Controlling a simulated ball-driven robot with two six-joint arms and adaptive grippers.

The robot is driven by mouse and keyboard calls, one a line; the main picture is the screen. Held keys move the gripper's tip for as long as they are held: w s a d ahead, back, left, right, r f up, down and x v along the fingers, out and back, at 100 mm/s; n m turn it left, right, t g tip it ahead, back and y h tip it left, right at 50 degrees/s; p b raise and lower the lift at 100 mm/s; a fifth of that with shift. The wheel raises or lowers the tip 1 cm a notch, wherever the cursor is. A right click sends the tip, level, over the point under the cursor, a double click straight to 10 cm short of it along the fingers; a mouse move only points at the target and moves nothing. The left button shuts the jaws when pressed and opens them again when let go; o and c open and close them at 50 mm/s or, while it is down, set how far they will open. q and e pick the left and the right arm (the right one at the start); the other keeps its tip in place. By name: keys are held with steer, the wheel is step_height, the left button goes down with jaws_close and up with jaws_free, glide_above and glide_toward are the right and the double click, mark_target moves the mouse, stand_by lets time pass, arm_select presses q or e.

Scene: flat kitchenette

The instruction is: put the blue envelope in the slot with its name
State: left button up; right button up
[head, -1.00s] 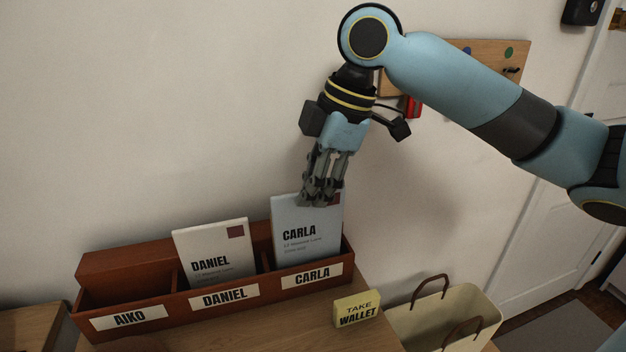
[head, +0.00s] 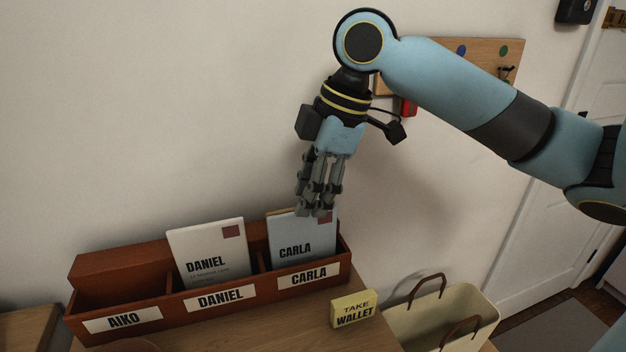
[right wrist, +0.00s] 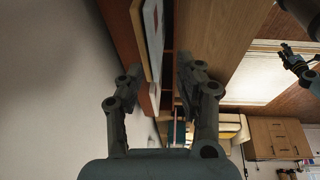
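The blue envelope (head: 312,244), marked CARLA, stands upright in the right-hand slot of the brown sorter (head: 78,320), behind the CARLA label (head: 308,275). Its lower part is hidden by the sorter's front. My right gripper (head: 316,212) is at the envelope's top edge, by its stamp, pointing down. In the right wrist view my right gripper (right wrist: 158,75) has its fingers apart, with a gap between them. What I take for my left gripper (right wrist: 293,56) is small at the right of that view; its fingers are too small to judge.
A white DANIEL envelope (head: 206,249) stands in the middle slot; the AIKO slot at left looks empty. A yellow TAKE WALLET block (head: 354,308) is on the table right of the sorter. A cream tote bag (head: 425,327) stands beyond it. The wall is close behind.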

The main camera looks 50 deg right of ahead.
steer(key=v, duration=0.7)
stand_by(0.7)
